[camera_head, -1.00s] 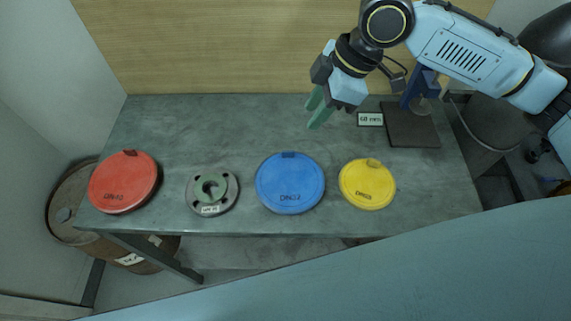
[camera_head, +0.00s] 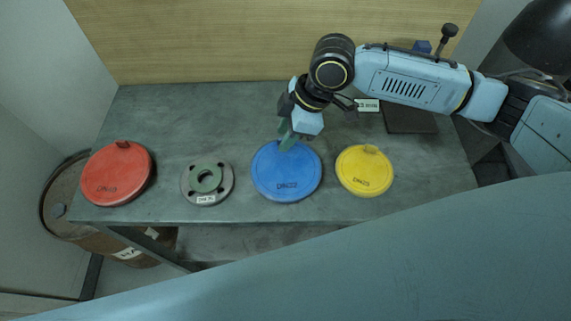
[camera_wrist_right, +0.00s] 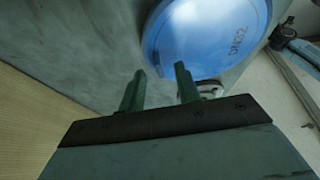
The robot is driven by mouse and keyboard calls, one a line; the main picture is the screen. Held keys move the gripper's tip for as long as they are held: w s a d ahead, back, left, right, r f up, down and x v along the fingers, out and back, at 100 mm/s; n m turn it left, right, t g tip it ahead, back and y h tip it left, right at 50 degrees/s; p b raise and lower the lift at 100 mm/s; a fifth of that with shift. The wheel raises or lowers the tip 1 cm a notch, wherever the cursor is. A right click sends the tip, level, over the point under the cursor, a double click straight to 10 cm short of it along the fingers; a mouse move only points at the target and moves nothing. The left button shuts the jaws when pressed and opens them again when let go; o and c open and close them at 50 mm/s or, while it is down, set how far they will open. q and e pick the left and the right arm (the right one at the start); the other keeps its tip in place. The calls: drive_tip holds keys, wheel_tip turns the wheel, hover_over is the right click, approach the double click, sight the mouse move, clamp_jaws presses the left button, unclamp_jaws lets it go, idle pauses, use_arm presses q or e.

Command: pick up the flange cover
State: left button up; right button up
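Three round covers lie on the grey bench: a red one (camera_head: 117,174) at the left, a blue one (camera_head: 287,177) in the middle and a yellow one (camera_head: 364,172) at the right. A grey flange (camera_head: 207,182) with a green raised ring and bolt holes lies between red and blue. My right gripper (camera_head: 288,142) is at the far edge of the blue cover, over its tab, which it hides in the head view. In the wrist view its green fingers (camera_wrist_right: 158,87) are apart, with the blue cover (camera_wrist_right: 207,38) just beyond them. My left gripper is not in view.
A dark square plate (camera_head: 408,120) and a small white sign (camera_head: 367,105) are at the back right. A wooden wall (camera_head: 200,40) stands behind. A rusty drum (camera_head: 62,210) is beside the bench at left.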

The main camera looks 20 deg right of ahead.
drive_tip(key=shift+a+f, duration=0.2)
drive_tip(key=shift+f, duration=0.3)
clamp_jaws()
